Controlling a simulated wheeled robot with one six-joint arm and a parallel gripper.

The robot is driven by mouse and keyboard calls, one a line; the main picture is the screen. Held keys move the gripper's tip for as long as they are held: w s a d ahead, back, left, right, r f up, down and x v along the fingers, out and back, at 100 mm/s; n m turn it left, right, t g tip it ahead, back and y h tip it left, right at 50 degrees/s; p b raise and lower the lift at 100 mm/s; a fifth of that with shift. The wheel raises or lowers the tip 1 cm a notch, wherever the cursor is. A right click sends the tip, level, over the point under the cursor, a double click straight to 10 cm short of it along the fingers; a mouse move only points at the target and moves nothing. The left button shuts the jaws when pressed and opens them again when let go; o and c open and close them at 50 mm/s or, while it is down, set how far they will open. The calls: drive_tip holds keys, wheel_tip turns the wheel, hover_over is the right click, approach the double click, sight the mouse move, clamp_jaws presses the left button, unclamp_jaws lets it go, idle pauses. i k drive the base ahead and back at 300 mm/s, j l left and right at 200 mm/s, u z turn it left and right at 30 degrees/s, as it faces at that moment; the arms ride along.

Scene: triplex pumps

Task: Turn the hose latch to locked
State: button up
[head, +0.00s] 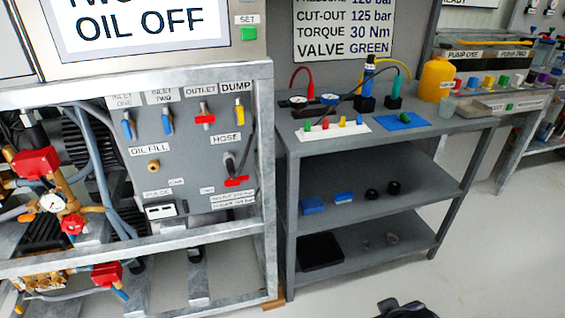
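The hose latch (236,181) is a small red bar at the lower right of the grey pump panel (200,178). It lies about level, tilted slightly up to the right, under the HOSE label (225,138). A dark hose fitting (230,163) sits just above it, with a cable running up from it. Which latch position is locked cannot be read here. The black part at the bottom edge looks like my gripper (405,309), cut off by the frame. It is well right of and below the latch, apart from it; its fingers cannot be made out.
Blue inlet levers (127,126), a red outlet handle (205,119) and a yellow dump lever (239,113) are above the latch. The metal frame post (266,190) stands close to its right. A grey shelf bench (370,215) stands further right. Floor in front is clear.

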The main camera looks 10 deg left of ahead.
sight(231, 182)
drive_tip(key=j+u, duration=0.15)
drive_tip(key=j, duration=1.45)
drive_tip(key=k, duration=0.1)
